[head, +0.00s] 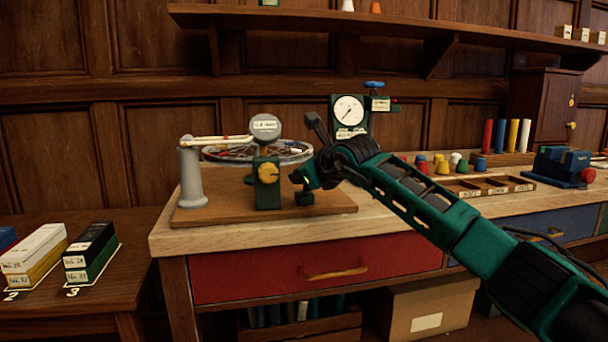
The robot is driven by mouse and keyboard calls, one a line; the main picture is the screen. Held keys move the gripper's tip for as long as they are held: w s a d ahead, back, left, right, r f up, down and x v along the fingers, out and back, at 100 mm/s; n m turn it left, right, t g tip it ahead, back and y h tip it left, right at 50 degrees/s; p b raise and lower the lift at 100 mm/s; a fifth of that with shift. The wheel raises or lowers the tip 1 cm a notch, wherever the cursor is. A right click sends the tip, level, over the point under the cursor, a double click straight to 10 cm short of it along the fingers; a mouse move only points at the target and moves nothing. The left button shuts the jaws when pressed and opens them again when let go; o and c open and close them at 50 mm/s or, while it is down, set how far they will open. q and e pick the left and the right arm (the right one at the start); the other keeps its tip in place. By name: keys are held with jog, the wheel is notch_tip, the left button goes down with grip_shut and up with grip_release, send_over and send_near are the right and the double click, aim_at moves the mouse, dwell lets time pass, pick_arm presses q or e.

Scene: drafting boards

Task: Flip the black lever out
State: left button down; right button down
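A wooden base board (232,210) on the bench carries a spoked wheel (217,153), a grey post (191,175) and a green block with a yellow knob (267,173). My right arm reaches in from the right, and its gripper (301,181) is at the board's right part, just right of the yellow knob. A small dark block (304,198) sits on the board right under the gripper. A dark bar (317,128) sticks up behind my wrist, tilted left; its lower end is hidden, and I cannot tell whether it is the black lever. My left gripper is out of view.
A green gauge box (349,116) with a blue knob stands behind my wrist. Coloured pegs (441,165), a divided wooden tray (485,187) and a blue vise (562,165) stand to the right. Boxes (90,250) lie on the left table. The bench front left is clear.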

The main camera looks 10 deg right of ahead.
jog(key=c, duration=0.9)
grip_release()
jog(key=shift+p+v, duration=0.45)
jog(key=shift+v, duration=6.05)
